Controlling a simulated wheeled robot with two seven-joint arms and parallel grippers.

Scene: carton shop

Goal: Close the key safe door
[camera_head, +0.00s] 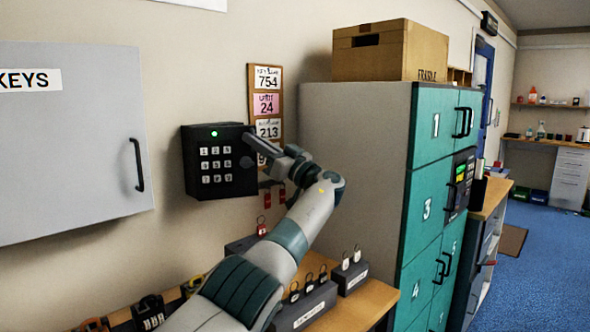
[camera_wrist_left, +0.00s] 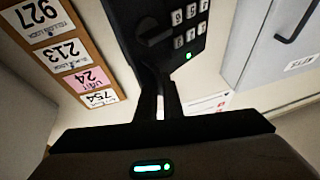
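The key safe (camera_head: 214,187) is a black box on the wall with a white-button keypad and a lit green light. Its keypad front faces out and looks nearly flush with the box, but I cannot tell whether it is fully closed. My left gripper (camera_head: 252,143) is at the front's right-hand side. In the left wrist view the key safe (camera_wrist_left: 197,50) shows its keypad, knob and green light. The left gripper's fingers (camera_wrist_left: 160,85) are close together with nothing visible held, and their tips overlap the safe; contact is unclear. My right gripper is not in view.
A grey KEYS cabinet (camera_head: 70,150) hangs to the left. A tag board (camera_head: 279,75) is right of the safe. Teal lockers (camera_head: 428,190) with a carton (camera_head: 375,62) on top stand further right. A wooden bench (camera_head: 372,300) with padlocks lies below.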

